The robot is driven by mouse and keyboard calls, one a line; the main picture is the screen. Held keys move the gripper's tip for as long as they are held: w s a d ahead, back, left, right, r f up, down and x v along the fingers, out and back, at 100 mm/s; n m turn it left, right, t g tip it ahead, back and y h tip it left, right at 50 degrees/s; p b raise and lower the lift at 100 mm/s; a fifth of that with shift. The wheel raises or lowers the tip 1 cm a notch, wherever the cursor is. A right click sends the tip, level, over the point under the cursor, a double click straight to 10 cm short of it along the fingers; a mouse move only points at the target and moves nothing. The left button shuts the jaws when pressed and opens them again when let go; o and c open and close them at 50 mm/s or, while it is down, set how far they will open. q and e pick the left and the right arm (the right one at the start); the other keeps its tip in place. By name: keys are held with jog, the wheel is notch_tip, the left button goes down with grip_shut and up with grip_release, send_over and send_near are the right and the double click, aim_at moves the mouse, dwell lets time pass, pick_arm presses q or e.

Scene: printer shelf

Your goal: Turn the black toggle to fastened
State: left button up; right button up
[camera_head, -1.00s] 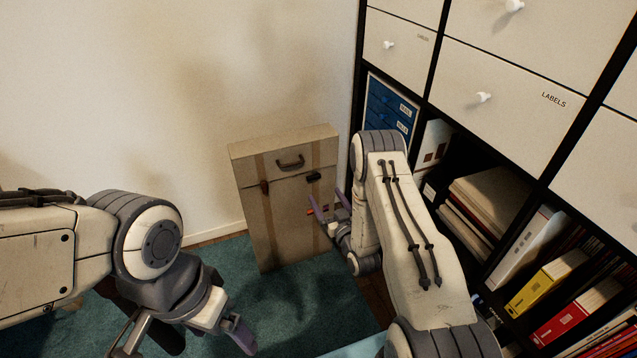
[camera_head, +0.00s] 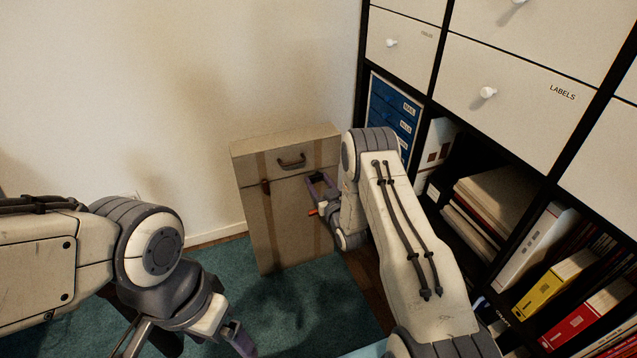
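The black toggle (camera_head: 316,177) sits on the upper right of the front of a beige upright case (camera_head: 285,220), just below the lid seam. My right gripper (camera_head: 321,184) is at the toggle, its purple fingers apart on either side of it. The fingers partly hide the toggle, and I cannot tell whether they touch it. My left gripper (camera_head: 238,338) hangs low at the bottom left, away from the case. Only one of its purple fingertips shows clearly, so its opening cannot be judged.
A black-framed shelf with drawers, folders and books (camera_head: 480,200) stands close at right.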

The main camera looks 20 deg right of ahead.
jog(key=c, duration=0.3)
jog(key=shift+c, duration=0.2)
jog(key=shift+m, duration=0.3)
jog(key=m+p, duration=0.1)
jog(key=m, duration=0.1)
jog(key=shift+r+m, duration=0.2)
jog(key=shift+m, duration=0.2)
jog(key=m, duration=0.2)
jog(key=m+p, duration=0.1)
jog(key=m, duration=0.1)
jog(key=shift+d+r, duration=0.15)
jog(key=shift+r, duration=0.05)
jog(key=m, duration=0.2)
jog(key=m+p, duration=0.1)
jog(key=m, duration=0.3)
jog(key=shift+d+r+p, duration=0.15)
jog(key=shift+d+p, duration=0.1)
jog(key=shift+p, duration=0.1)
jog(key=shift+d+m+p, duration=0.15)
jog(key=shift+m+p, duration=0.05)
jog(key=shift+m, duration=0.9)
jog(key=shift+d+m+p, duration=0.1)
jog(key=shift+m+p, duration=0.1)
jog(key=shift+m, duration=0.9)
